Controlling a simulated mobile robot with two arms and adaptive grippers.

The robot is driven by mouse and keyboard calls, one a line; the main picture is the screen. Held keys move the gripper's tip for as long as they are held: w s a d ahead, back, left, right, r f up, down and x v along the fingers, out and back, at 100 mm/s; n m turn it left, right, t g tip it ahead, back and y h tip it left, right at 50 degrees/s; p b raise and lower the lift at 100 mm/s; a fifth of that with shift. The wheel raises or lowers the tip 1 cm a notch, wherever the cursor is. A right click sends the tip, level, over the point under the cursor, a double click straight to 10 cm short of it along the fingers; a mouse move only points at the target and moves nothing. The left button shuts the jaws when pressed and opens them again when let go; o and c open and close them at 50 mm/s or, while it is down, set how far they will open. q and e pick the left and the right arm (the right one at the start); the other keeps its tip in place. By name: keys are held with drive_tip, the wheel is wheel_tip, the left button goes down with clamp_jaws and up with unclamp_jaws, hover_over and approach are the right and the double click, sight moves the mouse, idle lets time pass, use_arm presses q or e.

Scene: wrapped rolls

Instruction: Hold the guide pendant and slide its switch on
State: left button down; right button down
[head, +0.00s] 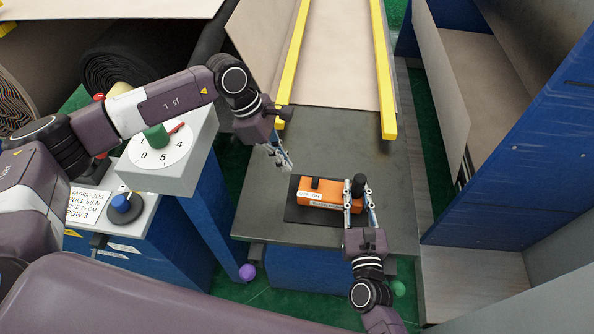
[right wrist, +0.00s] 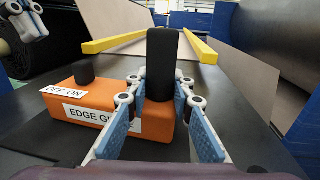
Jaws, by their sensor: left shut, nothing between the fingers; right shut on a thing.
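The guide pendant (head: 328,197) is an orange box lying on a black mat (head: 300,216) on the grey table. It also shows in the right wrist view (right wrist: 115,92), labelled "EDGE G…", the rest hidden by a finger. A black switch knob (head: 315,184) stands on its left part behind an "OFF ON" label; which setting it has I cannot tell. A black upright grip (right wrist: 162,62) rises from its right end. My right gripper (head: 357,196) is shut on the pendant at this end, a finger on each side. My left gripper (head: 287,166) is shut and empty, above and left of the pendant, apart from it.
Yellow rails (head: 384,70) flank a beige sheet behind the table (head: 345,140). A blue frame (head: 520,160) stands at right. The table is clear behind the pendant.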

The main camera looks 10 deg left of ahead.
use_arm(q)
drive_tip(key=v, duration=0.6)
use_arm(e)
drive_tip(key=shift+d, duration=0.1)
drive_tip(key=c, duration=1.6)
unclamp_jaws()
drive_tip(key=shift+s, duration=0.1)
